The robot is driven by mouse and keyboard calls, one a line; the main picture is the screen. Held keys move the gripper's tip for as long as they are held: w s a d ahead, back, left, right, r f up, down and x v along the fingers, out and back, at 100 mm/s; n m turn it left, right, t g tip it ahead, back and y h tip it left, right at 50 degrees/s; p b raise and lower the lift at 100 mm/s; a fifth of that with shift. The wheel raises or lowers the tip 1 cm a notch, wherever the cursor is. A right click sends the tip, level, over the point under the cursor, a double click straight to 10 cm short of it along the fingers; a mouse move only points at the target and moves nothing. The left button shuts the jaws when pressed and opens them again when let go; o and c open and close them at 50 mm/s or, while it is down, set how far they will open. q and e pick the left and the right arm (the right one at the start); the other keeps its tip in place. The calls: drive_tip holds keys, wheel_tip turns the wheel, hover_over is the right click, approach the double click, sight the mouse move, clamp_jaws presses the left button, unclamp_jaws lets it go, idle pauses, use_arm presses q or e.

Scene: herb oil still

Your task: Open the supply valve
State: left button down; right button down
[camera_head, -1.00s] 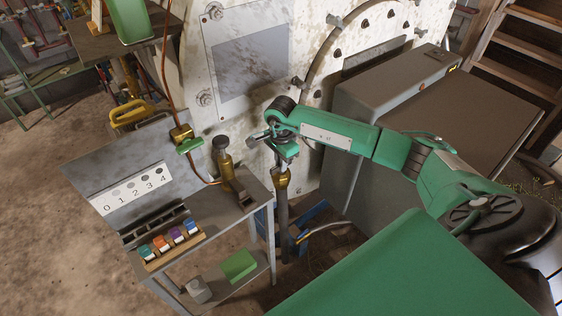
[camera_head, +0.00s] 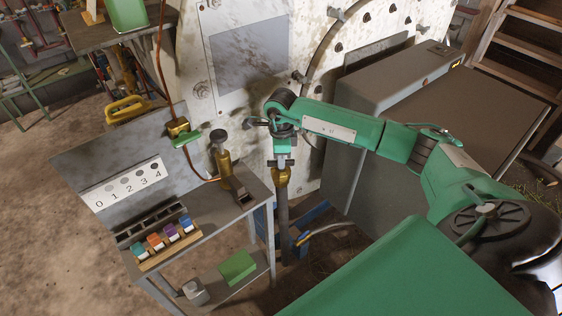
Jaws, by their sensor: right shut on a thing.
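A brass valve (camera_head: 282,176) sits on top of an upright grey pipe (camera_head: 282,222) right of the small workbench. My right gripper (camera_head: 282,163) points down over this valve and is shut on its top, probably its handle, which the jaws mostly hide. Another brass valve (camera_head: 178,128) with a green lever (camera_head: 186,138) sits on a thin copper line above the bench. The frame has no label showing which of the two is the supply valve. My left gripper is not in view.
The grey workbench (camera_head: 225,208) holds a brass device (camera_head: 222,160), a 0-to-4 scale card (camera_head: 128,183) and a rack (camera_head: 168,246) of coloured bottles. A grey cabinet (camera_head: 385,85) stands close behind my right arm. The white panelled wall (camera_head: 305,30) is just behind the pipe.

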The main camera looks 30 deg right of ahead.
drive_tip(key=shift+m, duration=0.6)
drive_tip(key=shift+m+b, duration=0.55)
drive_tip(key=shift+m, duration=0.35)
drive_tip(key=shift+m+b, duration=0.3)
drive_tip(key=shift+m, duration=0.5)
drive_tip(key=m+b, duration=0.1)
drive_tip(key=m, duration=0.2)
drive_tip(key=shift+m, duration=0.3)
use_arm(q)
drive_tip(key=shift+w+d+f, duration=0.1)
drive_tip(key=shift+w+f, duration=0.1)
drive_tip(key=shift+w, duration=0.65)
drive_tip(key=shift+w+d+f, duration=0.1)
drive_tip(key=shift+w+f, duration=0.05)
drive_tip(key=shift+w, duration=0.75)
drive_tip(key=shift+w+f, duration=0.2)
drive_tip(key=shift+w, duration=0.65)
use_arm(e)
drive_tip(key=shift+r+m, duration=0.1)
drive_tip(key=shift+m, duration=1.5)
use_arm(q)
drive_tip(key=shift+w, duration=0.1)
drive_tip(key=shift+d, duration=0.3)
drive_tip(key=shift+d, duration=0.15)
